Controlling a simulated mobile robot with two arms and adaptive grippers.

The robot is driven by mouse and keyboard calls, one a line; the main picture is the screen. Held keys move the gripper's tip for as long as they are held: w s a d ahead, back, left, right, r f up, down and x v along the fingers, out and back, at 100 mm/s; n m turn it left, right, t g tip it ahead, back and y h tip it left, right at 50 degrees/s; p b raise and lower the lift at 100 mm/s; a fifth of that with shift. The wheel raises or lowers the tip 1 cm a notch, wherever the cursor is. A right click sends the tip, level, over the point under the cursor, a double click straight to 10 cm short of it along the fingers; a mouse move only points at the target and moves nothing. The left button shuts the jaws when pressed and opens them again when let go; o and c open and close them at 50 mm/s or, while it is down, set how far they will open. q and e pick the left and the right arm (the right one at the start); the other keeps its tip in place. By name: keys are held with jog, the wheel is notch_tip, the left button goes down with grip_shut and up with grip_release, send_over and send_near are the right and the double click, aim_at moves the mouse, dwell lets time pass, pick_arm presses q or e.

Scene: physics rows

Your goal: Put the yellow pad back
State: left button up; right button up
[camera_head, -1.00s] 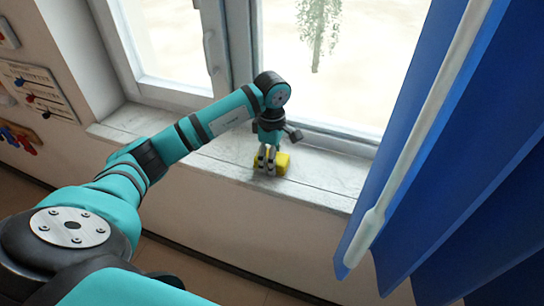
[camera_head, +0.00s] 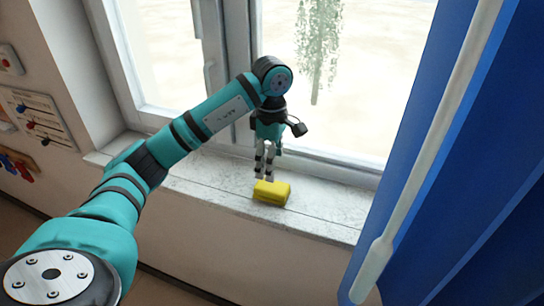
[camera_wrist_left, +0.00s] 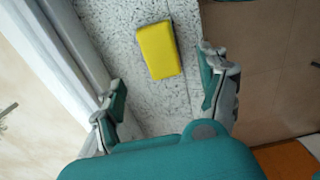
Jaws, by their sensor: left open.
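The yellow pad (camera_head: 271,192) lies on the speckled windowsill (camera_head: 205,182), near its front edge. My left gripper (camera_head: 264,176) points down just behind and above the pad in the head view. In the left wrist view the pad (camera_wrist_left: 160,50) lies flat ahead of the spread fingers (camera_wrist_left: 163,90), apart from both. My left gripper is open and empty. My right gripper does not show in either view.
The closed window (camera_head: 320,60) stands behind the sill. A blue curtain (camera_head: 470,200) with a white rod (camera_head: 420,150) hangs at the right. A panel with hooks (camera_head: 38,118) is on the left wall. The sill is bare on both sides of the pad.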

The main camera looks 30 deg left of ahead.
pick_arm(q)
jog(key=shift+r, duration=1.45)
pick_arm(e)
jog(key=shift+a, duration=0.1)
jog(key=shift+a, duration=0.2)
